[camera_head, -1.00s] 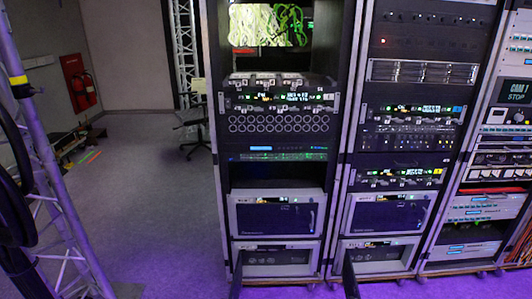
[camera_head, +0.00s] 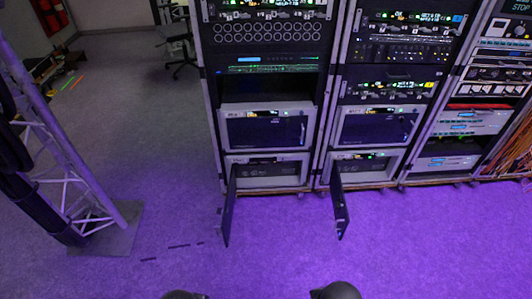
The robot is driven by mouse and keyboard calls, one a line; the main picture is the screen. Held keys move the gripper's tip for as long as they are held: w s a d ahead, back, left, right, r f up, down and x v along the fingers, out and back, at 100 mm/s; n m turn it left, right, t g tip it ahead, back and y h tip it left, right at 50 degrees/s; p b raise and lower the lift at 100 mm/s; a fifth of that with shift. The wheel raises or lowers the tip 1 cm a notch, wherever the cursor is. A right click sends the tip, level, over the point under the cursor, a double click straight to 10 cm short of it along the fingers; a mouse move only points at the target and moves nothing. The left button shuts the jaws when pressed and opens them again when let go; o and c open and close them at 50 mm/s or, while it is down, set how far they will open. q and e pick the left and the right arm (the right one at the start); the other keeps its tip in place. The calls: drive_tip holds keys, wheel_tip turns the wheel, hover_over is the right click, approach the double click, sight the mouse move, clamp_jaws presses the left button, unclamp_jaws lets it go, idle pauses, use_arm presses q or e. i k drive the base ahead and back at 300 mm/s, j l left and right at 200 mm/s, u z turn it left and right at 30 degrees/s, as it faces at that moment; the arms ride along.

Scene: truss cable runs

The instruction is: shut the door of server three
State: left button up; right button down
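Two racks each hold two light grey server units near the bottom. The upper left server (camera_head: 267,128) and the upper right server (camera_head: 377,127) have dark front doors that look shut. The lower left server (camera_head: 266,174) has its dark door (camera_head: 229,208) swung open toward me, hinged at its left side. The lower right server (camera_head: 367,165) also has its dark door (camera_head: 340,205) swung open, hinged at its left. The server labels are too small to read, so I cannot tell which is server three. Neither gripper is in view; only dark rounded parts of mine show at the bottom edge.
A truss tower (camera_head: 75,175) with thick black cables stands on a flat base plate (camera_head: 110,232) at the left. A third rack (camera_head: 470,125) with orange cables stands at the right. A chair (camera_head: 177,40) is behind.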

sight(226, 204)
drive_tip(key=i+j+z, duration=0.2)
drive_tip(key=j+z, duration=0.15)
drive_tip(key=j, duration=0.6)
drive_tip(key=j+z, duration=0.3)
drive_tip(key=j, duration=0.7)
drive_tip(key=j+z, duration=0.35)
drive_tip(key=j, duration=0.65)
